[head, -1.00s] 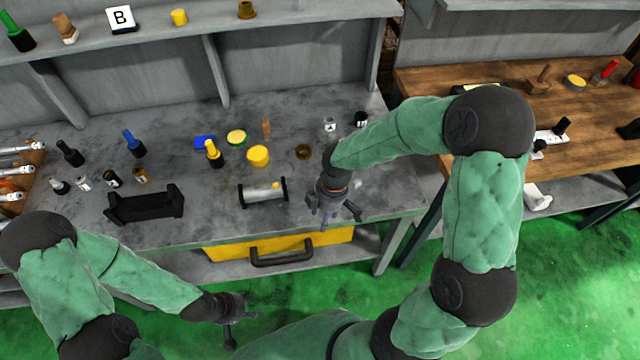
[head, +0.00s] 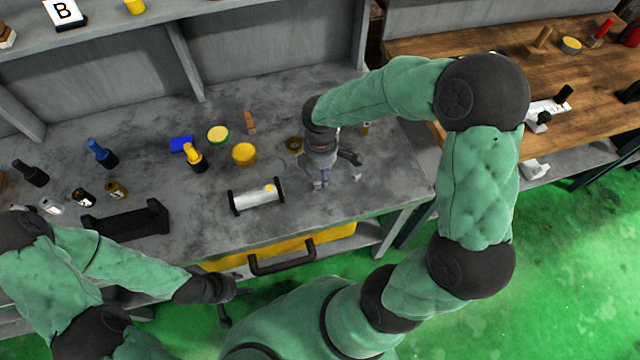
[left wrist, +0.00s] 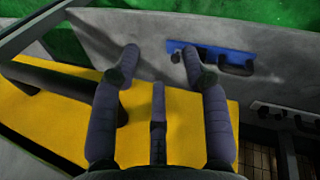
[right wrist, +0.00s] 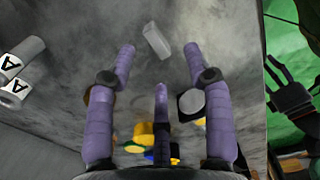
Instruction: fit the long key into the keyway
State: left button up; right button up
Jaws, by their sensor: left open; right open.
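The long key (right wrist: 157,40) seems to be the small pale grey bar lying on the bench top. In the head view it is a tiny pale piece (head: 357,177) near the bench's right front. My right gripper (right wrist: 160,50) is open and empty above the bench, with the bar showing between its fingertips. In the head view the right gripper (head: 328,178) is just left of the bar. The silver shaft (head: 258,198) lies in a black-ended stand; its keyway is too small to make out.
A black cradle (head: 125,220) stands left of the shaft. A blue-capped bottle (head: 103,154), a yellow-capped bottle (head: 195,158), and a yellow tin (head: 244,154) stand behind. The bench's right front is mostly clear.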

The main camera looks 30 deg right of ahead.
aim_at(320, 180)
jog(key=f+b, duration=0.1)
jog(key=f, duration=0.2)
jog(key=f+b, duration=0.1)
jog(key=f, duration=0.1)
jog(key=shift+w+d+f+b, duration=0.15)
jog(key=shift+w+f+b, duration=0.15)
jog(key=shift+w, duration=0.05)
grip_shut()
